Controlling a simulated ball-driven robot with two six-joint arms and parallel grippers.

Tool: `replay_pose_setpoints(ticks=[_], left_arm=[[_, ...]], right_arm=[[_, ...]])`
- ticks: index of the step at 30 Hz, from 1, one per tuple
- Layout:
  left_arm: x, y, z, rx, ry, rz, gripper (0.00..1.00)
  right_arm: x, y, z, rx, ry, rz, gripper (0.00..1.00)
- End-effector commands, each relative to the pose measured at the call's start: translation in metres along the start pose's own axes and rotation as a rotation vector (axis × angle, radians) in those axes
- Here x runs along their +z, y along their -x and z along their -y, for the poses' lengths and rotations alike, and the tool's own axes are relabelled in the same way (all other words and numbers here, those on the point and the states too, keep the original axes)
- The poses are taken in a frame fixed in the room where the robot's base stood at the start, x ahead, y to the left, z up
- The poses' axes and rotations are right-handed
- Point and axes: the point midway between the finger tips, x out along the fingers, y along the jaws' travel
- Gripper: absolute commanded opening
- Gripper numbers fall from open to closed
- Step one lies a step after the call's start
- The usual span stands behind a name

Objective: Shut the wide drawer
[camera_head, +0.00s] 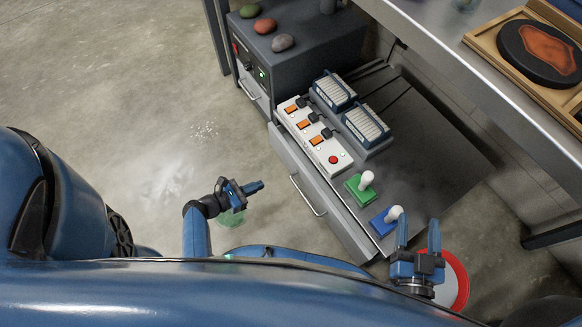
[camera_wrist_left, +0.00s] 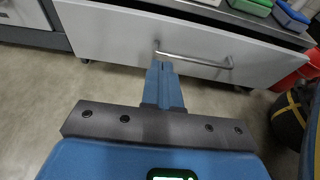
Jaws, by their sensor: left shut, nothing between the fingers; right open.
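The wide drawer (camera_head: 308,200) has a pale front with a long bar handle (camera_head: 307,196), below the worktop of the low cabinet. In the left wrist view the drawer front (camera_wrist_left: 110,38) spans the upper part, with its handle (camera_wrist_left: 195,60) near the middle. How far the drawer stands out is hard to tell. My left gripper (camera_head: 258,186) is shut and empty, in front of the drawer and apart from it in the head view. In the wrist view its fingertips (camera_wrist_left: 160,66) overlap the handle's left end; contact cannot be told. My right gripper (camera_head: 418,222) is open and empty near the cabinet's right end.
On the worktop are a white switch panel (camera_head: 312,137), two ribbed blocks (camera_head: 366,124), a green base (camera_head: 359,188) and a blue base (camera_head: 383,222) with white knobs. A grey cabinet (camera_head: 300,50) adjoins at left. A red-rimmed round object (camera_head: 459,283) stands by my right gripper.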

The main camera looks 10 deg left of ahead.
Motion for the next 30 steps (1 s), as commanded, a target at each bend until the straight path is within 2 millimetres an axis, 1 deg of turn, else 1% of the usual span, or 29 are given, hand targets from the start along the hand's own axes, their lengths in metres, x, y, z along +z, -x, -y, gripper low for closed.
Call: replay_pose_setpoints(ticks=[5, 8, 14, 24, 30], left_arm=[[-0.002, -0.009, 0.000, -0.002, -0.021, -0.001, 0.00], [-0.002, -0.019, 0.000, -0.003, -0.020, -0.001, 0.00], [-0.004, -0.049, 0.001, -0.007, -0.020, -0.001, 0.00], [-0.002, -0.107, 0.001, -0.005, -0.020, -0.001, 0.00], [0.006, -0.128, 0.000, -0.002, -0.018, -0.002, 0.00]], right_arm=[[0.005, 0.000, 0.000, 0.000, 0.000, 0.000, 0.60], [0.010, 0.000, 0.000, 0.000, 0.000, 0.000, 0.60], [0.025, -0.001, 0.000, 0.000, 0.000, 0.000, 0.60], [0.052, -0.001, 0.000, 0.000, 0.000, 0.000, 0.60], [0.060, -0.002, 0.000, 0.000, 0.000, -0.001, 0.60]])
